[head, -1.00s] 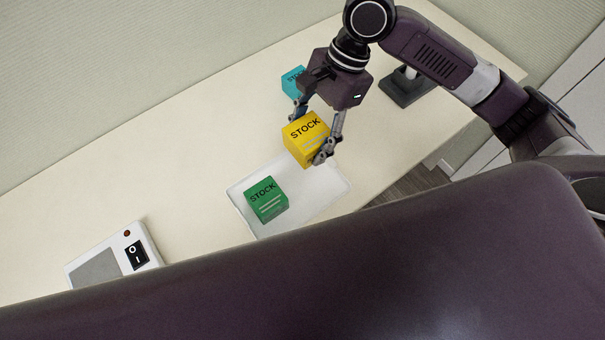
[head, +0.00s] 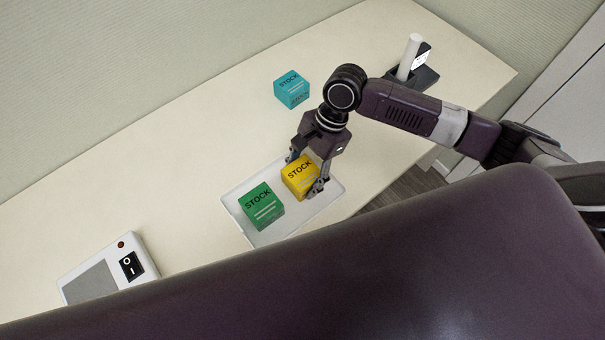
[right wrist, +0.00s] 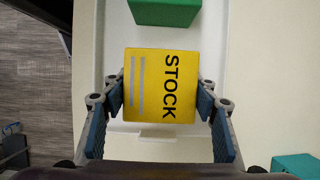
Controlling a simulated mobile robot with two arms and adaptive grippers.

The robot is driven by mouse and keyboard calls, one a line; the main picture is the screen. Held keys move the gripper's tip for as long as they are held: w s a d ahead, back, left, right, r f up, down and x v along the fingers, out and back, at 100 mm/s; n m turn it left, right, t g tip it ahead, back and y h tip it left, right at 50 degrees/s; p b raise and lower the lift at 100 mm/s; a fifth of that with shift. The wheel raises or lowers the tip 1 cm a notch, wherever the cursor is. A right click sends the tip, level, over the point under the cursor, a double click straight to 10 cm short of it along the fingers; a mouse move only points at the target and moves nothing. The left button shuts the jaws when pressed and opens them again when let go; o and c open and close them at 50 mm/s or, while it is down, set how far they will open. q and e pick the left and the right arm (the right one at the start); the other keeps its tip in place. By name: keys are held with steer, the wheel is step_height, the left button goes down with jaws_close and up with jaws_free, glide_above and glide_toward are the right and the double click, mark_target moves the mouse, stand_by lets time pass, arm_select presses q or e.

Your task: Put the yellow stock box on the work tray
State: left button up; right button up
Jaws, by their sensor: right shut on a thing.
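The yellow stock box (head: 300,177) is between the fingers of my right gripper (head: 307,177), which is shut on it. The box is over the right part of the white work tray (head: 236,213); I cannot tell whether it touches the tray floor. In the right wrist view the yellow box (right wrist: 161,86) sits between both finger pads, with the tray (right wrist: 112,30) beneath it. A green stock box (head: 263,205) stands in the tray, left of the yellow one. My left gripper is not in view.
A teal stock box (head: 292,89) stands on the counter (head: 190,140) behind the tray. A white device with a switch (head: 108,268) lies at the left. A dark stand with a white cylinder (head: 412,70) is at the back right. The counter's front edge is close to the tray.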

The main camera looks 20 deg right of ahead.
steer(key=o, duration=1.3)
steer(key=shift+r, duration=0.1)
steer(key=v, duration=1.2)
